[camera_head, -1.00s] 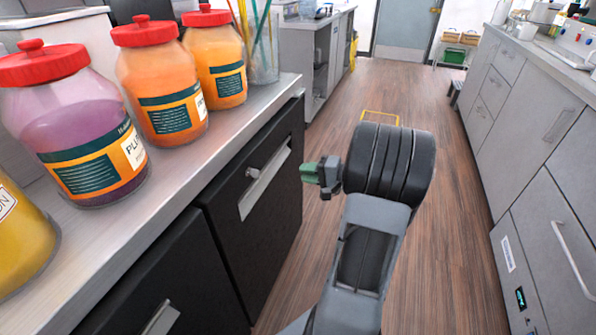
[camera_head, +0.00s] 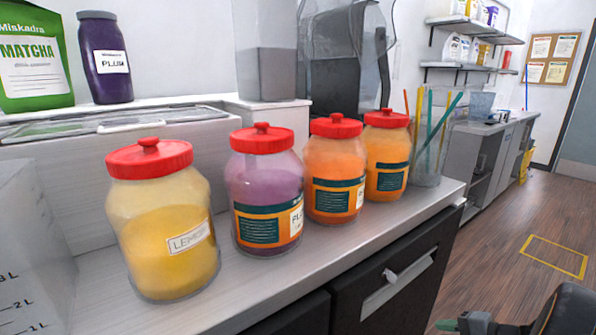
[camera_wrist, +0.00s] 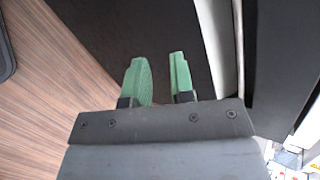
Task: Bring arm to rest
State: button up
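My gripper (camera_wrist: 160,76) shows in the wrist view with its two green fingers apart and nothing between them. Below the fingers are the wood floor (camera_wrist: 45,95) and a dark cabinet front (camera_wrist: 225,45). In the head view only part of my arm shows at the bottom right corner, in front of the counter's dark cabinet. A small green bit of my gripper (camera_head: 446,325) peeks in at the bottom edge; the rest is cut off by the frame.
A counter (camera_head: 262,297) carries a yellow lemon jar (camera_head: 168,250), a purple plum jar (camera_head: 262,190) and two orange jars (camera_head: 333,170), (camera_head: 386,155) with red lids, and a clear straw holder (camera_head: 430,160). Open wood floor (camera_head: 500,250) lies to the right.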

jog(key=s+a+r+n+g+h+p, duration=0.2)
jog(key=a+r+n+p, duration=0.4)
jog(key=a+r+p, duration=0.3)
jog(key=s+a+r+n+g+h+p, duration=0.2)
jog(key=s+a+r+n+h+p, duration=0.3)
jog(key=a+r+p, duration=0.5)
notch_tip(320, 180, up, 9)
jog(key=shift+s+a+f+n+g+h, duration=0.2)
jog(key=shift+n+g+h, duration=0.25)
jog(key=shift+n, duration=0.75)
